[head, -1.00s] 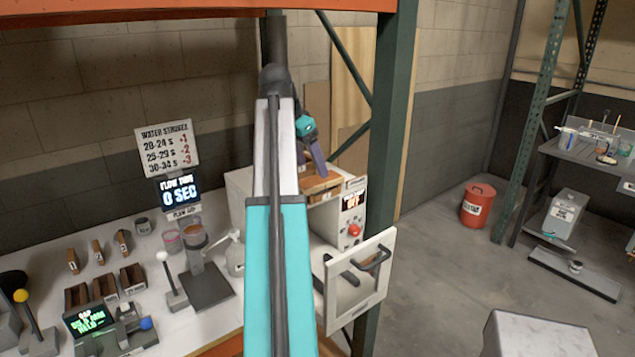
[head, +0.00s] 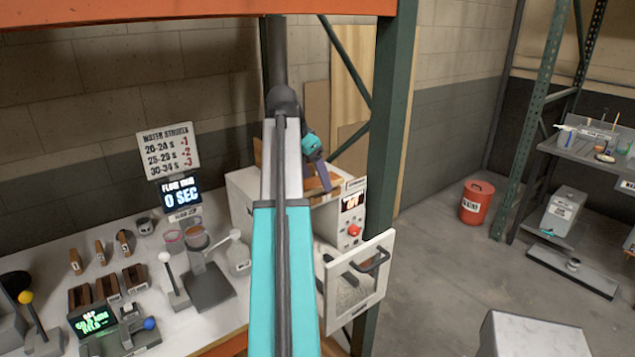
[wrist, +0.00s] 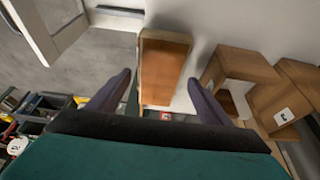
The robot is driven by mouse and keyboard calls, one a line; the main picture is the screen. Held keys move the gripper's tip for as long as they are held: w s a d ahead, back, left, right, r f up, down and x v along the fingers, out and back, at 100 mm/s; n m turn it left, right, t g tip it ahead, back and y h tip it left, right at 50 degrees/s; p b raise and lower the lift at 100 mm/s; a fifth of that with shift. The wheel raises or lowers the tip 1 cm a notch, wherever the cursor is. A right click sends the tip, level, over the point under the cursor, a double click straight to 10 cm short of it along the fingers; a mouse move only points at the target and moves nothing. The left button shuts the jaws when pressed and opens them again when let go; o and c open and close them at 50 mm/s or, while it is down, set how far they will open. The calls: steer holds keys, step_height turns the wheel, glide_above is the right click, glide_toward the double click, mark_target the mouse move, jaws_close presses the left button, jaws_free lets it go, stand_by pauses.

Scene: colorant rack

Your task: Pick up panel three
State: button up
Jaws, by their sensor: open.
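In the wrist view a wooden piece (wrist: 165,68) with an orange-brown face lies between the two purple fingers of my gripper (wrist: 158,92), with a gap on both sides. No number on it can be read, so I cannot tell if it is panel three. In the head view my gripper (head: 322,180) is open just over the wooden pieces (head: 320,190) on top of the white cabinet (head: 240,195). My arm hides part of these pieces.
More wooden holders (wrist: 238,65) stand close to the right in the wrist view, one with a white label. The cabinet's door (head: 340,305) hangs open at the front right. A green rack post (head: 390,130) stands close to the right. A bench with tools lies left.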

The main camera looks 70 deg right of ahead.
mark_target(315, 183)
steer(key=shift+f, duration=0.25)
stand_by(0.4)
steer(key=c, duration=1.2)
steer(key=shift+d+r, duration=0.1)
steer(key=shift+r, duration=0.05)
steer(key=shift+r+p, duration=1.35)
steer(key=shift+r, duration=0.5)
steer(key=shift+s+a+f, duration=0.2)
steer(key=shift+a, duration=0.15)
steer(key=s+a+r+p, duration=0.1)
steer(key=s+a+p, duration=0.4)
steer(key=a, duration=0.8)
steer(key=s, duration=0.2)
steer(key=shift+s+r+p, duration=0.2)
steer(key=shift+s+p, duration=0.1)
steer(key=shift+s, duration=0.05)
steer(key=shift+a, duration=0.1)
